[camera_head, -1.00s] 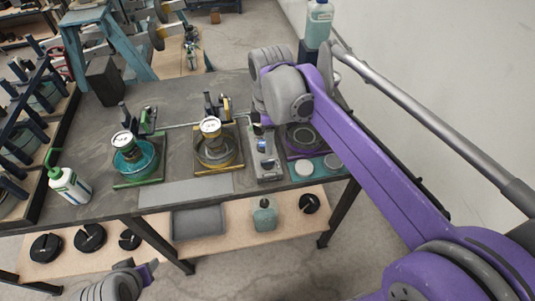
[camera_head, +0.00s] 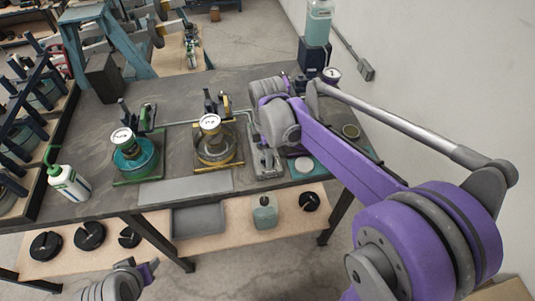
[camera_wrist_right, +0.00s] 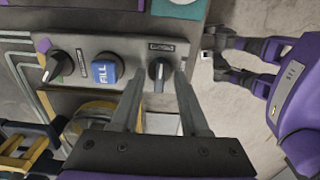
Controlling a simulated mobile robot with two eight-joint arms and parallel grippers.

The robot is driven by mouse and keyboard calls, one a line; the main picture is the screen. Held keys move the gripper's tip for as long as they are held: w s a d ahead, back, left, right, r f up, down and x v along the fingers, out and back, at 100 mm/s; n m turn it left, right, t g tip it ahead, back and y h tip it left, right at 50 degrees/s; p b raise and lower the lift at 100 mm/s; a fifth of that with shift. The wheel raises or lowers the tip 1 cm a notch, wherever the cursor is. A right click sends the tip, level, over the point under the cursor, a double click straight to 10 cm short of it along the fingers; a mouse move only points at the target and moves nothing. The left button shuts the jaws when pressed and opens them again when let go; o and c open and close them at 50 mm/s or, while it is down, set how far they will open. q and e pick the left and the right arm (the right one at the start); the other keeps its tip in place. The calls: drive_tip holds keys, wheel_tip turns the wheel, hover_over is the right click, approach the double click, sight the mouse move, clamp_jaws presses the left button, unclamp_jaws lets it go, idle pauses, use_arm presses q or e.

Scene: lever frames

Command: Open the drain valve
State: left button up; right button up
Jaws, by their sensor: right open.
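The wrist view shows a grey control panel (camera_wrist_right: 82,98) with a black knob (camera_wrist_right: 158,70) under a small label too blurred to read. I cannot tell whether it is the drain valve. My right gripper (camera_wrist_right: 160,82) is open, with one finger on each side of the right-hand knob; contact is unclear. In the head view my right arm partly hides the panel (camera_head: 266,163). My left gripper (camera_head: 150,268) is low at the bottom left, away from the table; its fingers look apart in the wrist view.
Two gauge-topped vessels, one teal (camera_head: 133,155) and one yellow (camera_head: 214,145), stand left of the panel. A white bottle (camera_head: 68,184) stands at the table's left end. A flat grey plate (camera_head: 185,187) lies along the front edge. A bottle of pale liquid (camera_head: 318,22) stands at the back right.

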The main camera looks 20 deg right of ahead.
drive_tip(key=shift+c, duration=0.3)
clamp_jaws()
